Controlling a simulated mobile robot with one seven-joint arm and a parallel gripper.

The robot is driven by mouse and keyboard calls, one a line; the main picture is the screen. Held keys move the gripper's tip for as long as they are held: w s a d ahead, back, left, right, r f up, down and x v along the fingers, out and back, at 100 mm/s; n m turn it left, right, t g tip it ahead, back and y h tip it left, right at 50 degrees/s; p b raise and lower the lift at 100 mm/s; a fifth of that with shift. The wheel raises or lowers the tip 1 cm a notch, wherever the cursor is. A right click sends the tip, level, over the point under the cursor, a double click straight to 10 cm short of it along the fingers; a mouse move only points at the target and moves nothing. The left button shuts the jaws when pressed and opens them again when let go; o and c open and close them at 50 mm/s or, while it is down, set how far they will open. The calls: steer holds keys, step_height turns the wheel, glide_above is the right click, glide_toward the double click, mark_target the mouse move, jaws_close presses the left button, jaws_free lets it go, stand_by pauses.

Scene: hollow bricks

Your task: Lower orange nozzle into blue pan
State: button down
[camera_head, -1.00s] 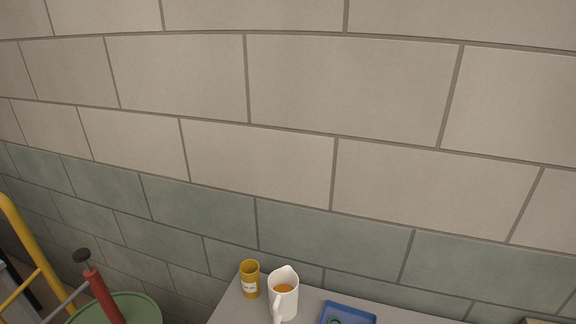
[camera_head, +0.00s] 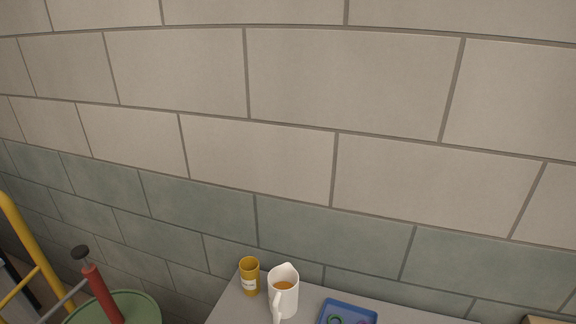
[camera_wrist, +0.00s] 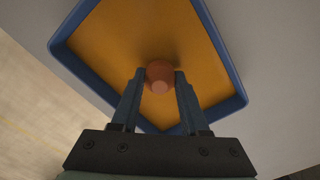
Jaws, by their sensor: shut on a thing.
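My gripper (camera_wrist: 160,80) is shut on the orange nozzle (camera_wrist: 159,77), a small round orange-brown piece pinched between its fingertips in the wrist view. The blue pan (camera_wrist: 222,45) lies beneath it, with a raised blue rim and a flat orange-yellow floor. The nozzle is over the pan floor, inside the outline of the rim. I cannot tell whether it touches the floor or is still above it. The head view shows neither my gripper nor the nozzle.
In the head view, a white jug (camera_head: 290,298) with orange contents and a yellow labelled cup (camera_head: 249,277) stand on a grey tabletop (camera_head: 400,313). A blue tray (camera_head: 350,305) there holds a green ring and a purple piece. A block wall rises behind.

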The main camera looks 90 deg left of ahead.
steer(key=shift+f, duration=0.1)
steer(key=shift+c, duration=1.6)
jaws_free()
